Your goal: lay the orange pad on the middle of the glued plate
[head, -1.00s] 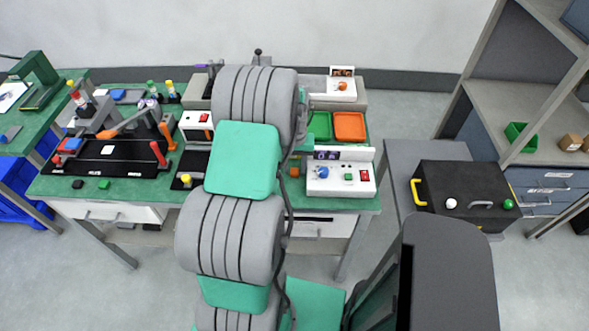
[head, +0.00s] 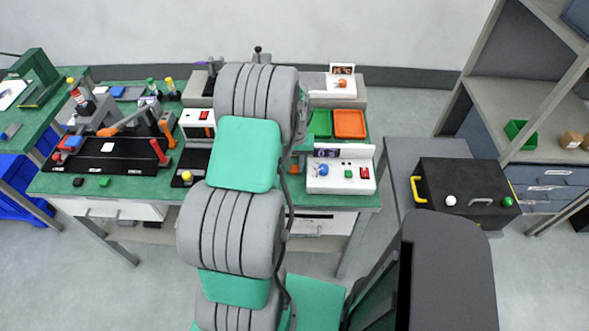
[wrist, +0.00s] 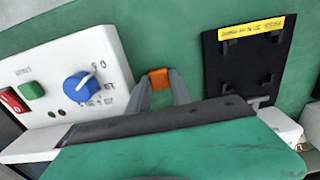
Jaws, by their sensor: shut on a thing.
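In the wrist view, my gripper (wrist: 159,90) is shut on a small orange pad (wrist: 159,76). The pad shows between the two grey fingertips, over the green bench top. I cannot tell whether it touches the bench. In the head view my arm hides the gripper. I cannot make out a plate with glue on it for certain. A black fixture plate (wrist: 242,68) with a yellow label lies to the right of the gripper in the wrist view, apart from the pad.
A white control box with a blue knob (wrist: 84,84) stands close left of the gripper; it also shows in the head view (head: 339,180). Green (head: 320,123) and orange (head: 349,123) trays lie behind it. A black box (head: 468,184) stands on the side table at right.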

